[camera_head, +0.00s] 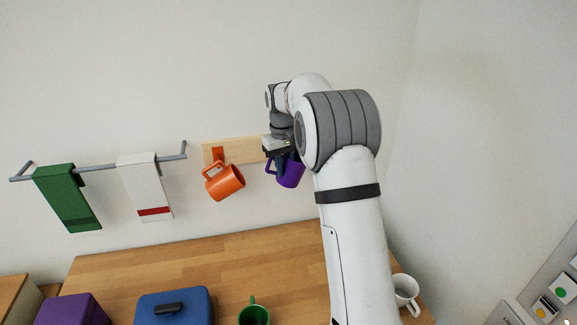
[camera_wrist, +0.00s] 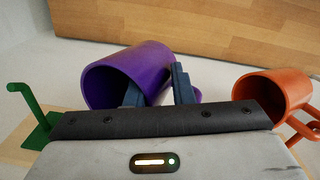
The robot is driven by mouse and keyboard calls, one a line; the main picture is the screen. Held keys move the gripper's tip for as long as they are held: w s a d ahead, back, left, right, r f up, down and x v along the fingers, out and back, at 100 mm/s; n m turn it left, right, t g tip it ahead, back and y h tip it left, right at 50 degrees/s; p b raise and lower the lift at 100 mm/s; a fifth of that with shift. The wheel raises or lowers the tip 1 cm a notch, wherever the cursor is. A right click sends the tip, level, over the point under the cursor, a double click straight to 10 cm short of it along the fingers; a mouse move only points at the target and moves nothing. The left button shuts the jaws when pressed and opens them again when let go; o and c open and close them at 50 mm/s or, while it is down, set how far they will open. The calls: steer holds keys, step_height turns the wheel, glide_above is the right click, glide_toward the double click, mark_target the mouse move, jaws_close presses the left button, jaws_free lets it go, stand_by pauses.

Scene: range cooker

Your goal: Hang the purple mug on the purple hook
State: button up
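The purple mug (camera_head: 292,172) is at the hook board, right of the orange mug, tilted, with its handle to the left in the head view. In the wrist view the purple mug (camera_wrist: 154,58) shows its open mouth toward the camera. My gripper (camera_head: 281,166) is at the mug. In the wrist view one finger of my gripper (camera_wrist: 160,90) is at the mouth and the other is outside the wall, near the handle. Whether they pinch the wall is unclear. The purple hook is not visible, so I cannot tell whether the handle is on it.
An orange mug (camera_head: 225,182) hangs left on the wooden board (camera_head: 238,150). A green hook (camera_wrist: 20,98) shows in the wrist view. Towels hang on a rail (camera_head: 108,165) at left. Below, the wooden counter (camera_head: 210,262) holds a blue box (camera_head: 174,309), a green mug (camera_head: 253,314) and a white mug (camera_head: 405,290).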

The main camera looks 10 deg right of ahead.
steer(key=shift+w+a+f, duration=0.15)
steer(key=shift+w+a, duration=0.1)
steer(key=shift+a, duration=0.1)
step_height(320, 180, up, 8)
steer(key=shift+d+f+b, duration=0.1)
steer(key=shift+d+b, duration=0.05)
steer(key=shift+b, duration=0.65)
steer(key=s+m+t+b, duration=0.15)
steer(key=s+b, duration=0.25)
steer(key=s, duration=1.3)
steer(key=s+f+t+b, duration=0.1)
steer(key=s+f, duration=0.5)
steer(key=s, duration=0.3)
steer(key=s+a+f+m+t+b, duration=0.1)
steer(key=s+f, duration=0.5)
steer(key=s, duration=0.4)
steer(key=shift+s+a+b, duration=0.3)
steer(key=shift+b, duration=0.1)
